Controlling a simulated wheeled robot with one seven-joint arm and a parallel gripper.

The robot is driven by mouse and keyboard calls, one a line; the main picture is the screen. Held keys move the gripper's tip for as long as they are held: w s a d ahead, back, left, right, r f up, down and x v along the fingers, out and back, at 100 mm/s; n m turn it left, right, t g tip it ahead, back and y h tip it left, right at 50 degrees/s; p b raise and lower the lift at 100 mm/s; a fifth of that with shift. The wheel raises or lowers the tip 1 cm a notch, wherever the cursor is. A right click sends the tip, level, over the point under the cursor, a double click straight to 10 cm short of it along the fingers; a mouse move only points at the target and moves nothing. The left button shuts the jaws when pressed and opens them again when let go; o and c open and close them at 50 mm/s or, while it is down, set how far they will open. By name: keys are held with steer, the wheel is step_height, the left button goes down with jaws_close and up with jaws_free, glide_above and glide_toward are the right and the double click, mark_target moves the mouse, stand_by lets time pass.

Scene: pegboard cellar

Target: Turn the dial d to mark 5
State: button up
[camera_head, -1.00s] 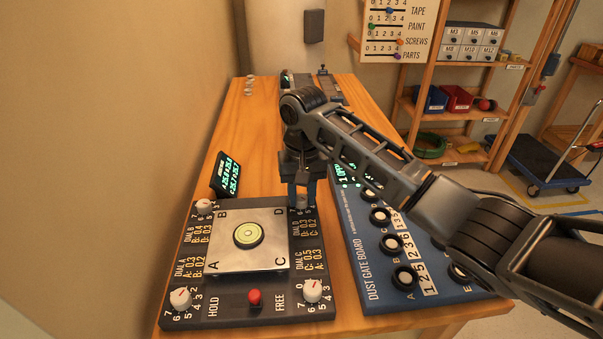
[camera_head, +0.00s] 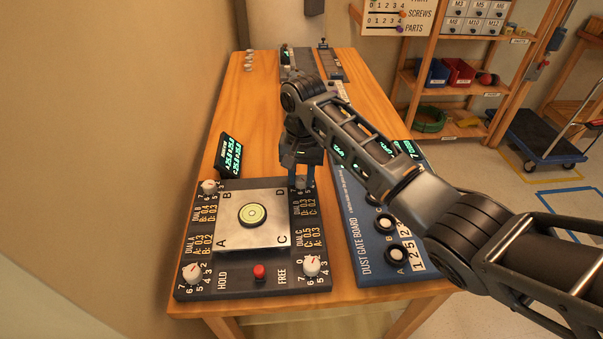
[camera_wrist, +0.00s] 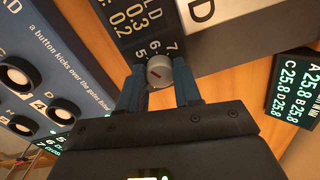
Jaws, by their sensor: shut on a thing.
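Dial d is a small white knob (camera_wrist: 158,72) with a red pointer line, at the D corner of a dark board (camera_head: 240,285). In the wrist view it sits between my gripper's two blue fingers (camera_wrist: 160,80), which are shut on its sides. Marks 5, 6 and 7 show beside it; the pointer's exact mark is hard to tell. In the head view my gripper (camera_head: 303,176) reaches down at the board's far right corner and largely covers the dial. A metal plate (camera_head: 225,235) lettered A to D carries a round bubble level (camera_head: 253,215).
Other white dials stand at the near left (camera_head: 192,272), near right (camera_head: 312,265) and far left (camera_head: 209,187) corners. A red button (camera_head: 259,271) lies between HOLD and FREE. A small display (camera_head: 230,155) stands behind. The blue dust gate board (camera_head: 370,262) is close on the right.

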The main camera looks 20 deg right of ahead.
mark_target(302, 179)
steer(key=shift+f, duration=0.1)
steer(key=o, duration=1)
steer(key=shift+o, duration=0.2)
steer(key=shift+r, duration=0.2)
step_height(302, 179, up, 8)
steer(key=shift+f+b, duration=0.25)
steer(key=shift+b, duration=0.25)
steer(key=shift+s, duration=0.1)
